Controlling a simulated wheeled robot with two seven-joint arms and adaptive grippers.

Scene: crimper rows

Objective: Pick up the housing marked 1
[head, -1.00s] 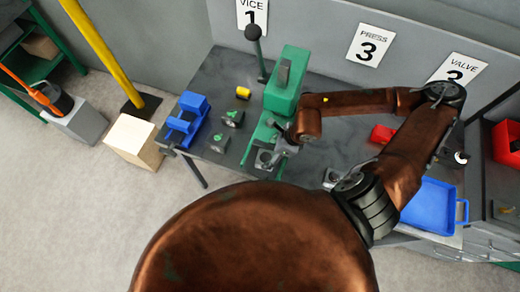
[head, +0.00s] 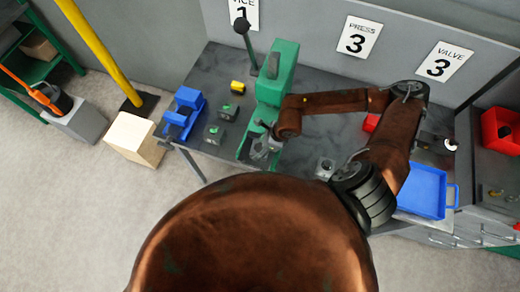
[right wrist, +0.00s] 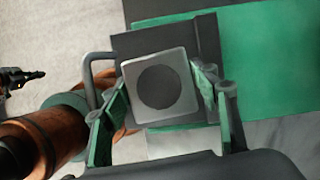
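My right gripper (head: 262,146) is at the front of the green press (head: 277,75), pointing down, in the head view. In the right wrist view my right gripper (right wrist: 160,98) has its green-padded fingers on either side of a grey square block with a dark round centre (right wrist: 160,86). This block looks like a housing, over a dark plate; I cannot tell whether both pads touch it. Two small dark pieces with green parts, one (head: 228,111) behind the other (head: 214,134), lie left of the press. Another grey block (head: 325,167) lies right of it. No number is readable on any piece.
A blue vice (head: 184,113) and a yellow cylinder (head: 238,87) are on the grey table's left part. A blue tray (head: 423,190) is at the right and a red bin (head: 499,132) farther right. Wall signs read 1, 3 and 3. A yellow post (head: 99,52) stands at left.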

